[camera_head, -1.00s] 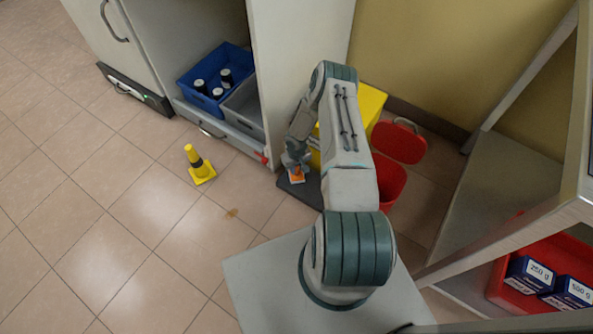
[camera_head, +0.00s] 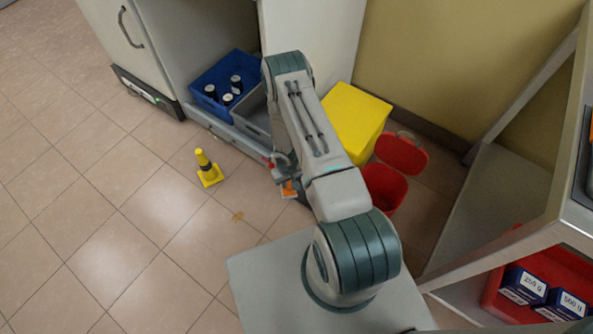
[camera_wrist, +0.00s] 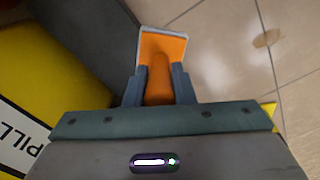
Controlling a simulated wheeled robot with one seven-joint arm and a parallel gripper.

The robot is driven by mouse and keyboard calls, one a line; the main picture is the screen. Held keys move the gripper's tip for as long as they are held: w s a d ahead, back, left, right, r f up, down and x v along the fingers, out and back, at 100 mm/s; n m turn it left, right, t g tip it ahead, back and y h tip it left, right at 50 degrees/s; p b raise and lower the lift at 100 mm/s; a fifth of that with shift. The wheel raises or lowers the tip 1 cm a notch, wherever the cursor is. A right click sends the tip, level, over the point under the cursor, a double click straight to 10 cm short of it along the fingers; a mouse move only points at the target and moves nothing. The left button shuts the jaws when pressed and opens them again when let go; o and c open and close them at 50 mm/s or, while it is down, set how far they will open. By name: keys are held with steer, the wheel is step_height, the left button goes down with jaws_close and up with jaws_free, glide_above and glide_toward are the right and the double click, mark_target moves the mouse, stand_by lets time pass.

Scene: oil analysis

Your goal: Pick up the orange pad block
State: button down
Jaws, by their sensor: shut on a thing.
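The orange pad block (camera_wrist: 164,46) has a broad orange top with a pale edge and a narrower orange grip. My gripper (camera_wrist: 159,84) is shut on that grip in the wrist view, one finger on each side. The pad part sticks out beyond the fingertips. In the head view the block (camera_head: 288,189) shows as a small orange patch under my gripper (camera_head: 286,180), partly hidden by it. It appears held above the floor near the cabinet's front corner; its exact height cannot be told.
A yellow box (camera_head: 356,116) and an open red bin (camera_head: 386,189) stand right of my arm. A yellow cone (camera_head: 208,172) stands left on the tiles. A brown stain (camera_head: 238,216) marks the floor. A blue crate (camera_head: 215,80) sits in the open cabinet. The left floor is clear.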

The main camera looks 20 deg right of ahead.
steer(key=s+a+p, duration=0.1)
steer(key=s+a, duration=0.5)
steer(key=a, duration=0.3)
steer(key=c, duration=2.1)
jaws_free()
